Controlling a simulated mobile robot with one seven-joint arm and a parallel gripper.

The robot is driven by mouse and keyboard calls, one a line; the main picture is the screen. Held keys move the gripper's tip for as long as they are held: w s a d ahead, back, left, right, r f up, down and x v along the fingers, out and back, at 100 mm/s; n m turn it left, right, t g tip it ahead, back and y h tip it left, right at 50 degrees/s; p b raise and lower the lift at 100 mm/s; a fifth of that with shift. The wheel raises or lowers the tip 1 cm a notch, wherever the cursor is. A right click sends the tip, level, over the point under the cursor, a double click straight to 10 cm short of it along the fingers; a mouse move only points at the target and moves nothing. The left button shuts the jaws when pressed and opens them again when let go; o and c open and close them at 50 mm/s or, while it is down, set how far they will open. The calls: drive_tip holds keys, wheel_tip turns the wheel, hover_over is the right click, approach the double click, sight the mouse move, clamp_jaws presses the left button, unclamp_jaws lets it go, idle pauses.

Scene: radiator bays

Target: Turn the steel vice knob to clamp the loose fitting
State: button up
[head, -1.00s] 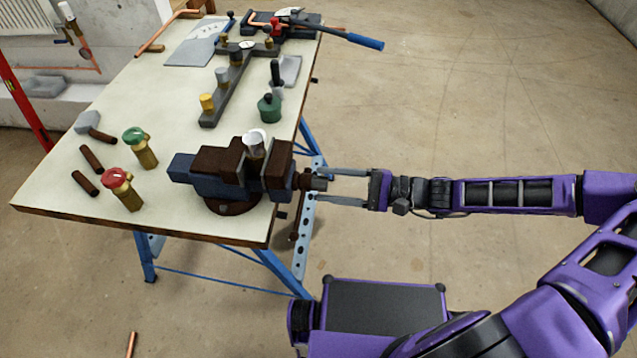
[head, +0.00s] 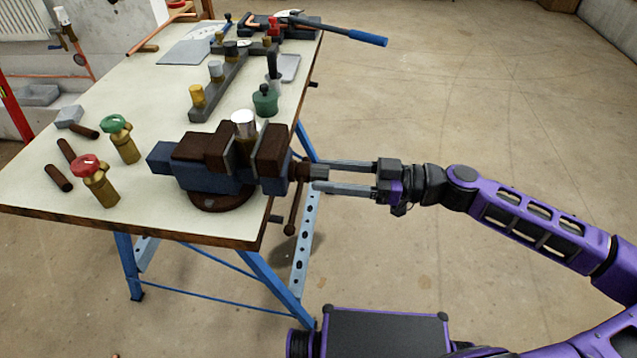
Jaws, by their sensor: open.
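The blue and rust-brown vice (head: 212,178) is mounted at the near right corner of the workbench. The loose fitting (head: 243,124), with a silver top and brass body, stands upright between its jaws. I cannot tell whether both jaws touch it. My gripper (head: 318,176) reaches in from the right, open, with one finger above and one below the knob. Whether either finger touches it is unclear.
Red-topped (head: 95,180) and green-topped (head: 119,138) brass valves stand left of the vice. A green jar-like item (head: 265,101) and a grey rail with fittings (head: 218,85) lie behind. A blue-handled tool (head: 345,33) overhangs the bench. Floor to the right is clear.

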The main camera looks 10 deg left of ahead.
drive_tip(key=n, duration=0.3)
drive_tip(key=shift+r, duration=0.1)
drive_tip(key=shift+a, duration=0.15)
clamp_jaws()
idle(0.5)
